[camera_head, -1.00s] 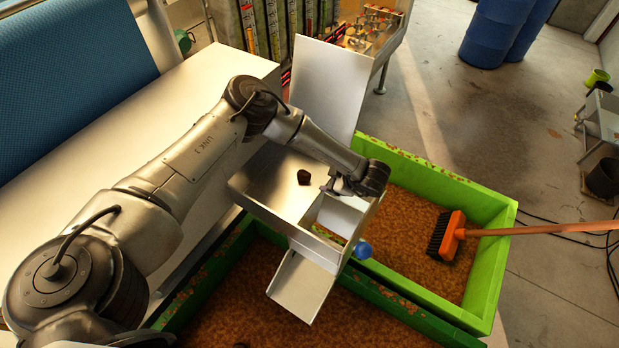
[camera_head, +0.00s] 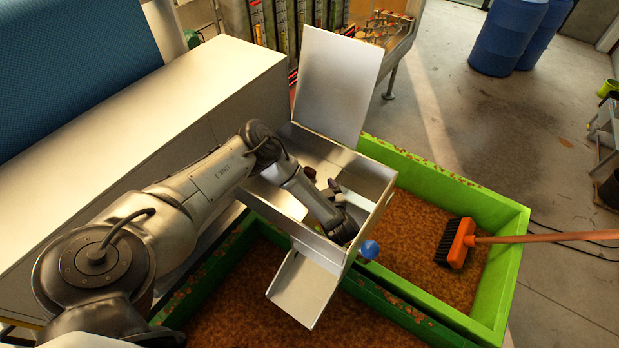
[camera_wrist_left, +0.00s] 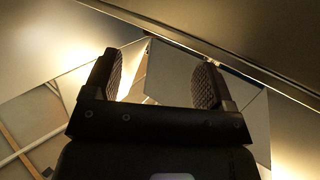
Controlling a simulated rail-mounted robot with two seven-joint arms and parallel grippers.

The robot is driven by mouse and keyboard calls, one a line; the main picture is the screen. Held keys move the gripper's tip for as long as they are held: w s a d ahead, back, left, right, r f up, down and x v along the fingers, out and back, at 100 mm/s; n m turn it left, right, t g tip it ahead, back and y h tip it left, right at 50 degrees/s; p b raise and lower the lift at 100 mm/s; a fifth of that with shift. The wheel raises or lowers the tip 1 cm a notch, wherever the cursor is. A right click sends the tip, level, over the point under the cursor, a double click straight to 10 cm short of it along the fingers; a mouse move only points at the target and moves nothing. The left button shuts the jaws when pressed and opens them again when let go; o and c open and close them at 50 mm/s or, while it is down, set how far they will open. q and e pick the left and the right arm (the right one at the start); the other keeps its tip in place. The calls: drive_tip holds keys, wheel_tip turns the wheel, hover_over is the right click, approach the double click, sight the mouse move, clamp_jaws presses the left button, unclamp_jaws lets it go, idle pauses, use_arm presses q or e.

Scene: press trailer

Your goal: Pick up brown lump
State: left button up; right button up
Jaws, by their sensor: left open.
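The lump does not show in that view. My forearm and wrist hide part of the box's inside. My right gripper is not in view.
The box's raised lid (camera_head: 336,85) stands behind it and a chute (camera_head: 303,288) slopes from its front. A blue ball knob (camera_head: 370,249) sits at its right side. Green bins (camera_head: 448,183) of brown pulp surround it. An orange broom (camera_head: 459,243) rests in the right bin.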

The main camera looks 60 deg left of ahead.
use_arm(q)
drive_tip(key=shift+x, duration=0.85)
drive_tip(key=shift+p+x, duration=0.7)
drive_tip(key=shift+x, duration=2.25)
drive_tip(key=shift+f, duration=0.2)
drive_tip(key=shift+c, duration=0.3)
drive_tip(key=c, duration=0.8)
drive_tip(key=shift+c, duration=0.3)
